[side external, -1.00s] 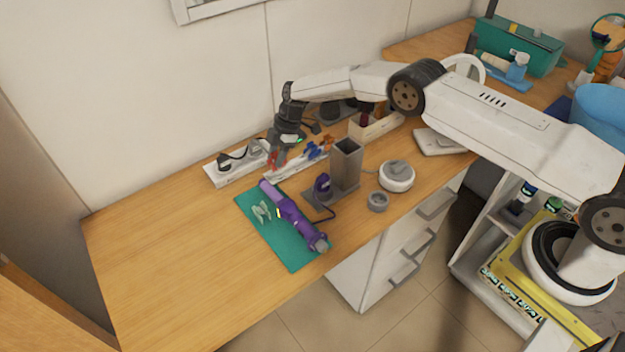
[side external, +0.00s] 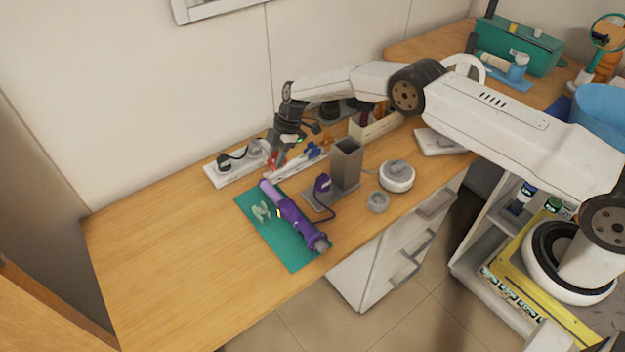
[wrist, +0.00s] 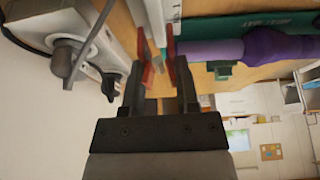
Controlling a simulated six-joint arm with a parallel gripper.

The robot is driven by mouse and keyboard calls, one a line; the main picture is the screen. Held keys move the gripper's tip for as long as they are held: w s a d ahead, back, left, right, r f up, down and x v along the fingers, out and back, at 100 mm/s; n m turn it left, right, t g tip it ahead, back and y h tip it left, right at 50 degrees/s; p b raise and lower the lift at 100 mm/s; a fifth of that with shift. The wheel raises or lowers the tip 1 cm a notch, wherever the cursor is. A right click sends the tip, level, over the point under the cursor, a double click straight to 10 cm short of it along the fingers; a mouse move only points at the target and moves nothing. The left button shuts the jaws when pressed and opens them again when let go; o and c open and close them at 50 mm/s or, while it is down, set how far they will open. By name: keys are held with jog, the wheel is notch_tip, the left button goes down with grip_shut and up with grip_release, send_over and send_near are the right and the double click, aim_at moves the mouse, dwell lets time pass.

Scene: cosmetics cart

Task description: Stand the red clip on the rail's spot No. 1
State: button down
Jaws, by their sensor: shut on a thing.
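The red clip (side external: 273,160) is between the fingers of my gripper (side external: 278,157), which is shut on it near the left end of the white rail (side external: 296,167). In the wrist view, red parts of the clip (wrist: 146,76) show between the two dark fingers of my gripper (wrist: 160,78). Blue clips (side external: 313,151) and an orange clip (side external: 327,140) stand farther right along the rail.
A white power strip (side external: 228,174) with plugs lies just left of the rail. A teal mat (side external: 282,251) with a purple styling tool (side external: 290,212) lies in front. A grey square holder (side external: 346,166) stands to the right. The desk's left side is clear.

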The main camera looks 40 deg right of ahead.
jog(key=shift+f, duration=1.35)
dwell(0.3)
jog(key=shift+c, duration=1.4)
grip_release()
jog(key=shift+r, duration=0.1)
jog(key=shift+v, duration=3.8)
